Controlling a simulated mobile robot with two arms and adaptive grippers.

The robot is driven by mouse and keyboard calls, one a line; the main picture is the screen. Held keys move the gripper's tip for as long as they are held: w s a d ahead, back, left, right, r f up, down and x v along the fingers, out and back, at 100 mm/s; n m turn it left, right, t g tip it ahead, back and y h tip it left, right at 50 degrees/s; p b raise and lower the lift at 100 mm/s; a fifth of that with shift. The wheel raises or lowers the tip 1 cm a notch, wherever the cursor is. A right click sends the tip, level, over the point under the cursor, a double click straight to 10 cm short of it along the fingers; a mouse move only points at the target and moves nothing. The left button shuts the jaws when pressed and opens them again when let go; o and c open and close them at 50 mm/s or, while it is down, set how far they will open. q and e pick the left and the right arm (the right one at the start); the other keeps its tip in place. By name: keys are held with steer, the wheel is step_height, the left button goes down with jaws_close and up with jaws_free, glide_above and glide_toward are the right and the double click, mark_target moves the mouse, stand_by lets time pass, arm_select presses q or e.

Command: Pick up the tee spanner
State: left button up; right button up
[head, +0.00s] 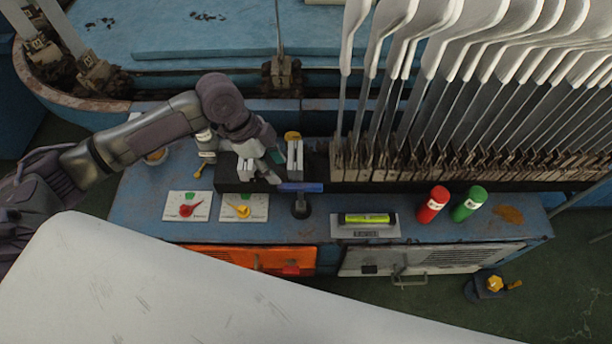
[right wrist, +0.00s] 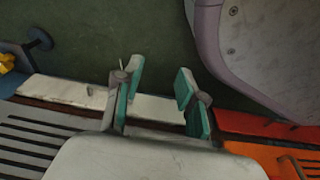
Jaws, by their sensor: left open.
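The tee spanner (head: 301,187) shows a blue crossbar handle above a dark round base on the blue bench in the head view. Its stem is mostly hidden under the handle. My left gripper (head: 264,172) is open and empty, just left of the handle and pointing down toward the bench. It appears apart from the handle. My right gripper (right wrist: 155,95) shows in the right wrist view with its teal-padded fingers spread and nothing between them. It is over the floor by the bench's front panels.
A dark block (head: 228,182) lies behind the spanner, and a long rack of white sock boards (head: 425,30) stands at right. Two dial plates (head: 187,205), a spirit level (head: 367,219), and red (head: 433,204) and green (head: 469,203) cylinders sit on the bench.

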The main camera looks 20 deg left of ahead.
mark_target(291, 186)
arm_select(q)
steer(key=b+x, duration=0.1)
steer(key=x, duration=0.7)
steer(key=shift+b, duration=0.3)
steer(key=x, duration=0.1)
steer(key=b+x, duration=0.1)
steer(key=x, duration=0.3)
steer(key=shift+w+d+f, duration=0.1)
steer(key=shift+w+f, duration=0.05)
steer(key=shift+w, duration=0.1)
steer(key=shift+f, duration=0.1)
jaws_close()
arm_select(e)
steer(key=w+r, duration=0.5)
steer(key=r, duration=0.3)
steer(key=shift+w+a+r+t, duration=0.15)
steer(key=shift+a+r+t, duration=0.15)
steer(key=shift+a, duration=0.1)
